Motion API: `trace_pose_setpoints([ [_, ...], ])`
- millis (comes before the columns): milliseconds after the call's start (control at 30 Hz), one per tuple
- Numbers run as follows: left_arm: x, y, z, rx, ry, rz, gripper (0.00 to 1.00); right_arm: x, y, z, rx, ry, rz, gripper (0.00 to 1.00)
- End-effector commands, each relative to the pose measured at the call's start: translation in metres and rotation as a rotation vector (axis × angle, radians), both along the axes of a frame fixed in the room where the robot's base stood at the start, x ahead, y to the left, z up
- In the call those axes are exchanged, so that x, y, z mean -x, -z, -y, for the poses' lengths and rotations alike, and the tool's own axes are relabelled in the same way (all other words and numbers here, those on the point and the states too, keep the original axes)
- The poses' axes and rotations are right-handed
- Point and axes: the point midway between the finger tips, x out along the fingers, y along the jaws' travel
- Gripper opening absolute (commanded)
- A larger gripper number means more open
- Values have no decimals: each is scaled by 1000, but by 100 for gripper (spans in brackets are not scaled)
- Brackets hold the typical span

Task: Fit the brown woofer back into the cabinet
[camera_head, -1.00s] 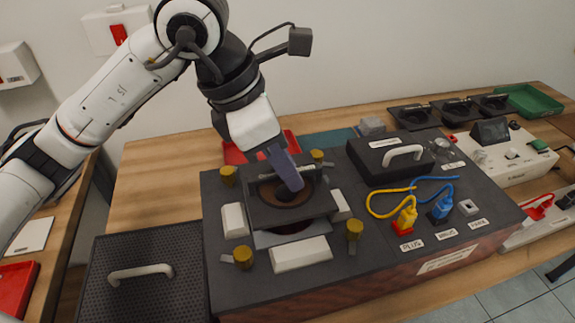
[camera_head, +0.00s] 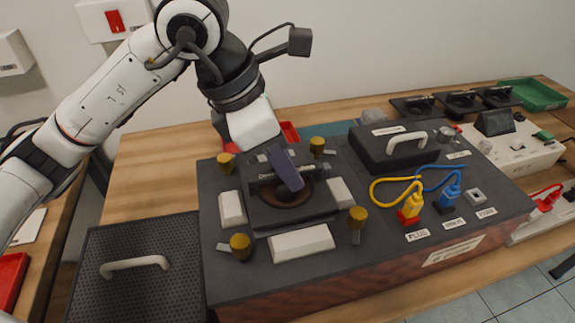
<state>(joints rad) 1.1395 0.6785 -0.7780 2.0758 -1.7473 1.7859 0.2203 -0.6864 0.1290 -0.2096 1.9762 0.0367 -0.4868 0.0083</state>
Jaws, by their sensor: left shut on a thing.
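The brown woofer (camera_head: 282,198) sits in a dark square frame with a bar handle across it. It lies level in the opening between white blocks on top of the cabinet (camera_head: 330,272). No gap shows under its front edge; whether it is fully seated I cannot tell. My left gripper (camera_head: 286,170) comes down from above, its fingers shut on the woofer's handle, hiding part of it. Brass clamps stand around the opening: front left (camera_head: 240,246), front right (camera_head: 357,218), back left (camera_head: 225,163) and back right (camera_head: 317,146). My right gripper is not in view.
A black grille with a white handle (camera_head: 135,263) lies left of the cabinet. A black handled box (camera_head: 392,147), a yellow plug (camera_head: 411,205) and a blue plug (camera_head: 449,197) occupy the cabinet's right side. A green tray (camera_head: 533,94) stands at the far right.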

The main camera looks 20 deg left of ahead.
Motion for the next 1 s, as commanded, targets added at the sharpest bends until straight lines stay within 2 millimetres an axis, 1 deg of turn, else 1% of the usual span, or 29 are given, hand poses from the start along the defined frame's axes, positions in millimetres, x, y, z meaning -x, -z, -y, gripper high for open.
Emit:
trace_pose_setpoints([
  [100, -1, 3, 0, 3, 0, 6, 0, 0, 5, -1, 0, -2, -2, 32],
  [467, -1, 14, 0, 3, -1, 6, 0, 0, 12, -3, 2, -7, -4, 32],
  [833, -1, 15, 0, 3, 0, 6, 0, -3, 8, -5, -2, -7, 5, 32],
  [867, -1, 15, 0, 3, -1, 6, 16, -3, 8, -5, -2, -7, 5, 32],
  [900, -1, 15, 0, 3, 0, 5, 22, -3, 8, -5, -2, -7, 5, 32],
  [967, -1, 16, 0, 2, -1, 4, 32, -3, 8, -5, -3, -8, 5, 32],
  [1000, -1, 16, 0, 2, -1, 4, 34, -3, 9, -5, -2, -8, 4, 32],
])
